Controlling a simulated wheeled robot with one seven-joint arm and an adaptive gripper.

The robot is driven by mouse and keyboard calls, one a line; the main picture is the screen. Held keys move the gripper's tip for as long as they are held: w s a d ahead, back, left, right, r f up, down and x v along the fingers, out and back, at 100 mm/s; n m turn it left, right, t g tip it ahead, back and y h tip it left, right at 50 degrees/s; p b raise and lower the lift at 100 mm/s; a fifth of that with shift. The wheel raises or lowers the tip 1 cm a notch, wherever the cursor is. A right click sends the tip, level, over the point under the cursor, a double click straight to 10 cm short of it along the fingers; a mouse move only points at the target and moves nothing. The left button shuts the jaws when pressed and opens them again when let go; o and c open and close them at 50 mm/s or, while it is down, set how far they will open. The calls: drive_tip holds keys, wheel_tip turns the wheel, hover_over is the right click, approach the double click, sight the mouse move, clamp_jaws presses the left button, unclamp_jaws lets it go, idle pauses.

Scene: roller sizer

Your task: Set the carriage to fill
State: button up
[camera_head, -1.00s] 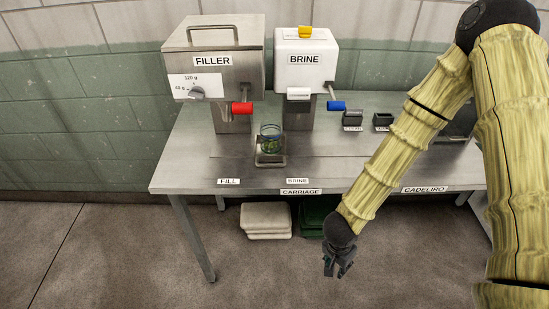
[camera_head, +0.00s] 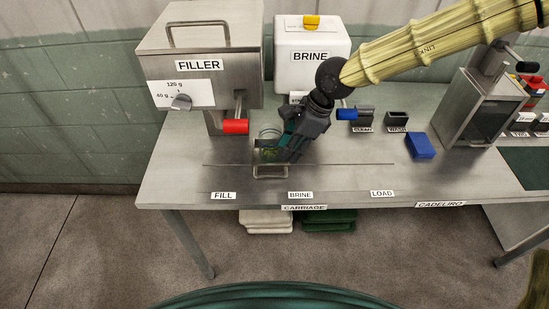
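The carriage (camera_head: 270,172) is a small metal platform on the table's slide line. It sits between the FILL label (camera_head: 223,196) and the BRINE label (camera_head: 300,195), slightly nearer BRINE. A glass jar (camera_head: 268,137) with green contents stands on it, partly hidden by my gripper. My gripper (camera_head: 283,150) is at the right side of the jar and carriage, pointing down and left. Its fingertips overlap them in the picture; I cannot tell whether they touch, or whether the fingers are open or shut. The LOAD label (camera_head: 382,194) is farther right.
The FILLER machine (camera_head: 205,65) with its red handle (camera_head: 235,127) stands behind left. The BRINE machine (camera_head: 310,50) with a blue handle (camera_head: 347,114) is behind my gripper. A blue block (camera_head: 419,146) lies to the right. The table front near the labels is clear.

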sight(271, 176)
drive_tip(key=p+x, duration=0.1)
drive_tip(key=x, duration=0.3)
drive_tip(key=shift+s+a+f, duration=0.15)
drive_tip(key=shift+a+f, duration=0.05)
drive_tip(key=shift+f, duration=0.15)
drive_tip(key=shift+s+a+f, duration=0.3)
drive_tip(key=shift+f, duration=0.25)
drive_tip(key=shift+p+x, duration=0.7)
drive_tip(key=shift+x, duration=1.45)
drive_tip(key=shift+w+f, duration=0.1)
clamp_jaws()
